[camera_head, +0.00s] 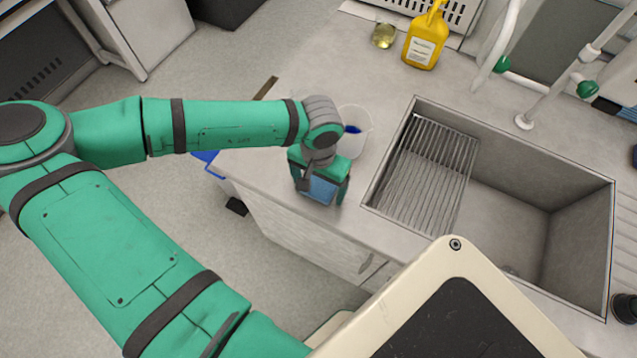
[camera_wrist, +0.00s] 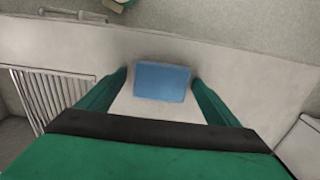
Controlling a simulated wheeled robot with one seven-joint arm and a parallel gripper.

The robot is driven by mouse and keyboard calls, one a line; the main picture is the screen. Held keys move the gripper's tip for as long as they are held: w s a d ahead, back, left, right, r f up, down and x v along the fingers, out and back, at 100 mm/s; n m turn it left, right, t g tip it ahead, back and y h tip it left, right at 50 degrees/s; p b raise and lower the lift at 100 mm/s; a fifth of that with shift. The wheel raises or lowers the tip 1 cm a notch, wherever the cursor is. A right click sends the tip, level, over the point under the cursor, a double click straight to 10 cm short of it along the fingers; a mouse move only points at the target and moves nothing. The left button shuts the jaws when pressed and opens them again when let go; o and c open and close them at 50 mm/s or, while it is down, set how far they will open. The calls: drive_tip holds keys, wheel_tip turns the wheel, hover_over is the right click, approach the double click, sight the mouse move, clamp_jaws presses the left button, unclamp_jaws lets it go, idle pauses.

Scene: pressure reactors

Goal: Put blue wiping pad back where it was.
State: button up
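The blue wiping pad (camera_head: 320,189) is at the counter's front edge, left of the sink. My gripper (camera_head: 321,187) is above it, with one finger on each side of the pad. In the wrist view the pad (camera_wrist: 162,82) shows as a flat blue rectangle between the fingertips of my gripper (camera_wrist: 160,78). Narrow gaps show between the pad and both fingers, so the gripper looks open around it. My gripper hides part of the pad in the head view.
A clear beaker (camera_head: 355,131) with something blue inside stands close behind my gripper. The sink (camera_head: 520,222) with a drying rack (camera_head: 424,175) is to the right. A yellow bottle (camera_head: 425,42) and a small beaker of yellowish liquid (camera_head: 384,36) stand at the back.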

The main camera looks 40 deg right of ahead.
sight(320, 187)
drive_tip(key=shift+r, duration=0.1)
wheel_tip(320, 187, up, 12)
idle(0.7)
drive_tip(key=shift+d, duration=0.15)
